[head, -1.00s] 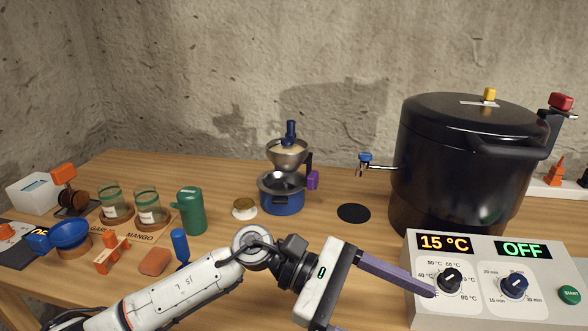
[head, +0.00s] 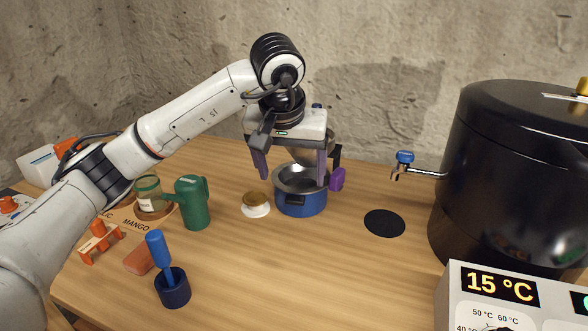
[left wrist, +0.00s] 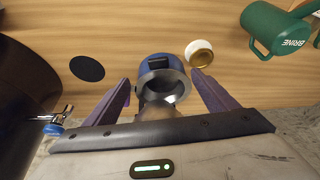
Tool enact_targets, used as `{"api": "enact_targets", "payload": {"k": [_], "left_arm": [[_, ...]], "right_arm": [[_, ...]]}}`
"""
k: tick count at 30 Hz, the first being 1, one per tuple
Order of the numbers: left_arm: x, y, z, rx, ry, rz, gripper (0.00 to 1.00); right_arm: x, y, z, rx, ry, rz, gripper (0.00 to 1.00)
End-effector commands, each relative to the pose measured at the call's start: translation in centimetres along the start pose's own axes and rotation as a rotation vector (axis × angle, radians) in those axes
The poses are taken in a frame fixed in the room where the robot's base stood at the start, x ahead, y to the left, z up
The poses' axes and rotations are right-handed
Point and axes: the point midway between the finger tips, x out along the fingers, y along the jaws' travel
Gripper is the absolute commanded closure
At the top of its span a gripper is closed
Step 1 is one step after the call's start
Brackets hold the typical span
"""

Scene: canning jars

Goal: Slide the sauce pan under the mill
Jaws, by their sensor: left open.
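The blue sauce pan (head: 301,202) with a steel rim stands on the table; it also shows in the left wrist view (left wrist: 157,65). The mill (head: 313,154), with a steel hopper, is just behind and above the pan, mostly hidden by my left gripper. Whether the pan is directly beneath the hopper I cannot tell. My left gripper (head: 292,180) is open and points down, its purple fingers apart over the two sides of the pan. The pan lies between the fingers in the left wrist view, with no clear contact. My right gripper is out of view.
A green jug (head: 193,203) is further left. A black disc (head: 384,223) lies to the right, before the large black canner (head: 510,180) with its tap (head: 405,165). The front middle table is clear.

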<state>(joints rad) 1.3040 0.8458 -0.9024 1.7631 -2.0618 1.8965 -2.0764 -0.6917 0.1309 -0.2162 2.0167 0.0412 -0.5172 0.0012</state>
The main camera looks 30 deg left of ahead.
Motion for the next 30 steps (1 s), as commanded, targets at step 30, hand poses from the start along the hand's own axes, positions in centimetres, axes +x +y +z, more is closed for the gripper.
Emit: {"api": "enact_targets", "payload": {"k": [30], "left_arm": [[10.3,0.2,0.1,0.0,-0.001,0.005,0.21]], "right_arm": [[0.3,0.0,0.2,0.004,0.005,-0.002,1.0]]}}
